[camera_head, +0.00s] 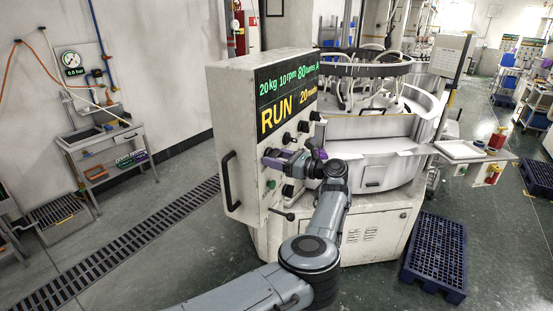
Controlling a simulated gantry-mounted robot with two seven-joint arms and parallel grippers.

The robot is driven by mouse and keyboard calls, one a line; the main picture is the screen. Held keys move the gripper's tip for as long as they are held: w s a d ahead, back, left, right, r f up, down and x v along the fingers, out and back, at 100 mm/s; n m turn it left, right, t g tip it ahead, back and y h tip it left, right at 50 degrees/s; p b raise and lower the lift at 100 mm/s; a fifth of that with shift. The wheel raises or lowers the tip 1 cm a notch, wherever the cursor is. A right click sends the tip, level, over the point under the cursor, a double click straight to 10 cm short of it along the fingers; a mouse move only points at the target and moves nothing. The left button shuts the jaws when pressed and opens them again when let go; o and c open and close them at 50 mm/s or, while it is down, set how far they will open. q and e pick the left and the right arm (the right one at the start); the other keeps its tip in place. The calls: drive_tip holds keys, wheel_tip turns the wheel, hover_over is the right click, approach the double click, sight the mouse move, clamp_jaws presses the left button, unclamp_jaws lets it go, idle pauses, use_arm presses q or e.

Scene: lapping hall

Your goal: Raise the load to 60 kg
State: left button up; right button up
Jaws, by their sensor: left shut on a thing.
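The control box (232,110) of the lapping machine stands in the middle, its panel facing right. Its display (287,88) reads 20 kg, 10 rpm and 80 turns in green, with RUN and a 20 figure in yellow below. Several dark knobs (303,127) sit on the panel under the display. My left gripper (283,160), with purple parts, is at the panel among the knobs, shut on a control knob that its fingers mostly hide. A black lever (282,214) sticks out low on the panel. My right gripper is not in view.
The round lapping machine (372,128) stands right behind the box. A black handle (230,180) juts from the box's left side. A blue pallet (436,258) lies on the floor at right. A small grey bench (100,137) stands by the left wall, with a floor grating between.

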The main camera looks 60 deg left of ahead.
use_arm(q)
drive_tip(key=shift+f+m+b, duration=0.15)
drive_tip(key=shift+m+b, duration=1.05)
drive_tip(key=shift+b, duration=0.1)
drive_tip(key=m+b, duration=0.2)
drive_tip(key=shift+s+d+m, duration=0.1)
drive_tip(key=shift+m, duration=0.2)
drive_tip(key=m+b, duration=0.2)
drive_tip(key=shift+m, duration=0.4)
drive_tip(key=m+b, duration=0.1)
drive_tip(key=m, duration=0.1)
drive_tip(key=shift+r+m, duration=0.2)
drive_tip(key=shift+m, duration=0.2)
drive_tip(key=m, duration=0.2)
drive_tip(key=shift+r+m, duration=0.1)
drive_tip(key=shift+m, duration=0.2)
drive_tip(key=m, duration=0.2)
drive_tip(key=shift+r+m, duration=0.1)
drive_tip(key=shift+m, duration=0.3)
drive_tip(key=m, duration=0.3)
drive_tip(key=shift+r+m, duration=0.1)
drive_tip(key=shift+m, duration=0.2)
drive_tip(key=shift+m+p, duration=0.6)
drive_tip(key=shift+m, duration=1.3)
